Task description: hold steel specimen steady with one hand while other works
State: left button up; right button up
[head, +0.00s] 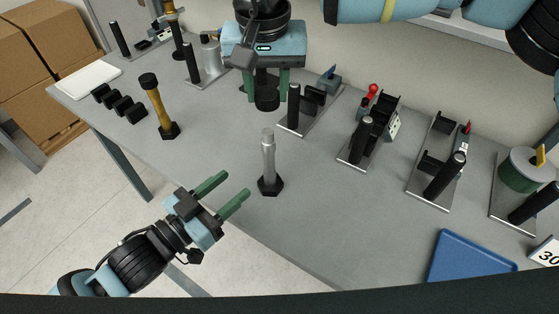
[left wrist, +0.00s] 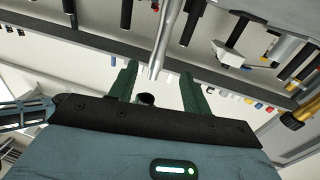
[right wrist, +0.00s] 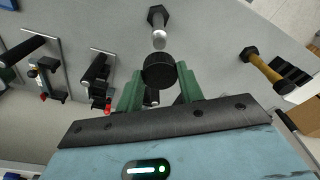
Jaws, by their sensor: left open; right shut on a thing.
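The steel specimen (head: 268,155) is a silver rod standing upright on a black hexagonal foot on the grey table. My left gripper (head: 233,185) is open and empty at the table's front edge, left of the specimen and apart from it. The silver rod (left wrist: 166,40) shows beyond its green fingers in the left wrist view. My right gripper (head: 267,88) is behind the specimen, shut on a black round piece (right wrist: 159,70). In the right wrist view, the steel rod (right wrist: 159,38) and its foot show past that piece, with a gap.
A brass specimen (head: 158,110) with black ends stands at left, beside several black blocks (head: 119,103) and a white board (head: 88,79). Fixtures with black posts (head: 293,106) line the back and right. A blue tray (head: 470,258) lies front right. Table around the steel specimen is clear.

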aim_at(265, 159)
pick_arm(q)
jog(key=shift+s+a, duration=0.1)
jog(key=shift+a, duration=0.05)
jog(key=x, duration=1.2)
dwell(0.3)
grip_shut()
